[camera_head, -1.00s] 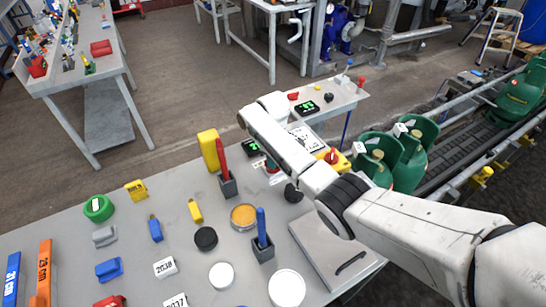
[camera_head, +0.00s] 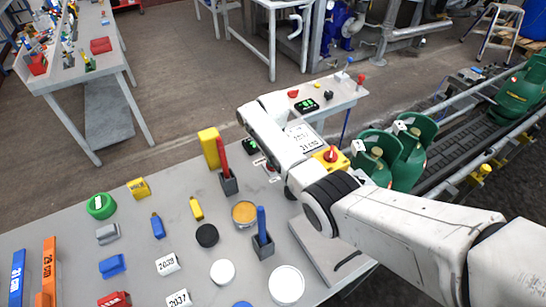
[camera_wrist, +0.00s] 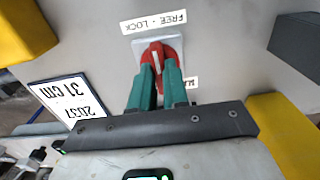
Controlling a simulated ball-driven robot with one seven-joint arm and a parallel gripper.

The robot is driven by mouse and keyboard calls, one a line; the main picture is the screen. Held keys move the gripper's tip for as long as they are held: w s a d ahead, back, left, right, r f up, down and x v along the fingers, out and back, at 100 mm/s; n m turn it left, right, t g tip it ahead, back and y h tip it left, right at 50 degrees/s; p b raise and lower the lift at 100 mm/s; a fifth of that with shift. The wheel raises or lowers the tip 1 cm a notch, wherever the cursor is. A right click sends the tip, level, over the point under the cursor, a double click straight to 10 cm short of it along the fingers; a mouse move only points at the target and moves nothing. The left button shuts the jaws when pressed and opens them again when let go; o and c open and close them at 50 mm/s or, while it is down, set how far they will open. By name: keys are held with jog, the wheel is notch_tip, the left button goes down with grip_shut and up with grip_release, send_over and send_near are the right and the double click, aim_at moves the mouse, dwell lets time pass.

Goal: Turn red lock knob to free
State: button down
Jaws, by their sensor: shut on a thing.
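The red lock knob (camera_wrist: 157,51) sits on a pale square plate in the wrist view, with a white mark on its face. A white label (camera_wrist: 153,22) reading FREE and LOCK, upside down, lies just beyond it. My gripper (camera_wrist: 160,72) has its two green fingers at the knob's near side, shut on it. The fingers hide part of the knob, and I cannot tell exactly where its mark points. In the head view my arm hides the fingers and most of the knob.
Yellow blocks flank the wrist view, left (camera_wrist: 22,32) and right (camera_wrist: 283,128). A card (camera_wrist: 70,103) reading 2037 and 31 cm lies at left. In the head view, a red switch on a yellow box (camera_head: 331,158), green gas cylinders (camera_head: 373,155) and an upright red tool (camera_head: 222,157) stand near my arm.

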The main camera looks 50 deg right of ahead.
dwell(0.5)
jog(key=c, duration=1.1)
grip_release()
jog(key=shift+r, duration=0.1)
notch_tip(320, 180, up, 11)
jog(key=shift+f, duration=0.15)
